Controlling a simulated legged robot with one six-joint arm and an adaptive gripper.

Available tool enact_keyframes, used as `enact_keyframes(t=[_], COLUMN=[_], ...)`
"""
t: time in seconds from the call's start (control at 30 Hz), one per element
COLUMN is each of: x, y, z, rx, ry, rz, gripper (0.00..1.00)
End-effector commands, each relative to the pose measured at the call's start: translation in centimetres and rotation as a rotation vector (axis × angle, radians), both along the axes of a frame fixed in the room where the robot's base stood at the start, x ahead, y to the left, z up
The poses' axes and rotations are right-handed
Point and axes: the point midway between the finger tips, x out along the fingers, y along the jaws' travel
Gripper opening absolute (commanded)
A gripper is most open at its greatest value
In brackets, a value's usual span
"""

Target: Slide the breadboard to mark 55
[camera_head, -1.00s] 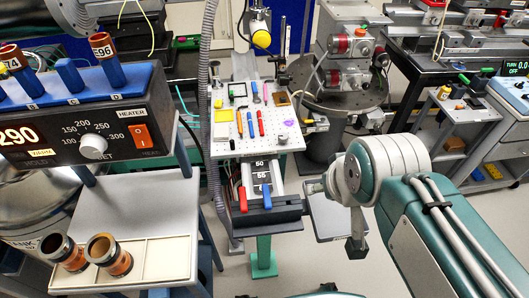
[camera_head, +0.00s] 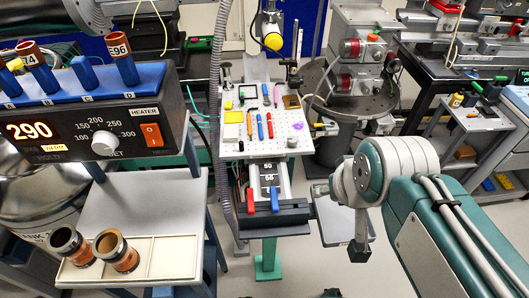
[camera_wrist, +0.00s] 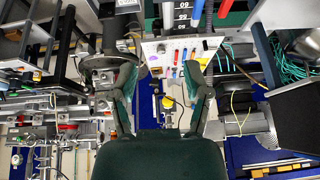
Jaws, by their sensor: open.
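The breadboard (camera_head: 240,146) is a white perforated plate carrying small tools. It sits on a rail with a dark scale strip (camera_head: 269,178) in front of it. In the wrist view the breadboard (camera_wrist: 160,47) appears upside down at the top; the scale (camera_wrist: 182,17) reads about 50, 55, 60, with 50 nearest the board edge. A red lever (camera_head: 250,200) and a blue lever (camera_head: 275,199) stand at the rail's front end. My gripper (camera_wrist: 161,68) is open and empty, its two fingers apart, clear of the breadboard. The arm's end is right of the rail in the head view.
A heater box (camera_head: 90,125) with vials stands left, above a shelf with a white tray (camera_head: 165,258) holding two amber cylinders. A grey corrugated hose (camera_head: 215,110) runs beside the breadboard. A round dark table (camera_head: 345,95) is behind right. Floor shows around the rail stand.

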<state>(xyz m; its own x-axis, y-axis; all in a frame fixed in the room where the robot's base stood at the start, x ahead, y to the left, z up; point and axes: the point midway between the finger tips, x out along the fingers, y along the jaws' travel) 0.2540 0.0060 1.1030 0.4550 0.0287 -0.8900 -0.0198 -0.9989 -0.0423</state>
Motion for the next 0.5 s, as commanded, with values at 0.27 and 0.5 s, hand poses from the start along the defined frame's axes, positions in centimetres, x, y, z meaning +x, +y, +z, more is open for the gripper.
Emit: enact_keyframes(t=[0.27, 0.5], x=[4.5, 9.7], y=[4.3, 7.9], z=[-2.4, -4.5], rx=[0.369, 0.705], ry=[0.217, 0.417], rz=[-0.209, -0.460], gripper=[0.58, 0.58])
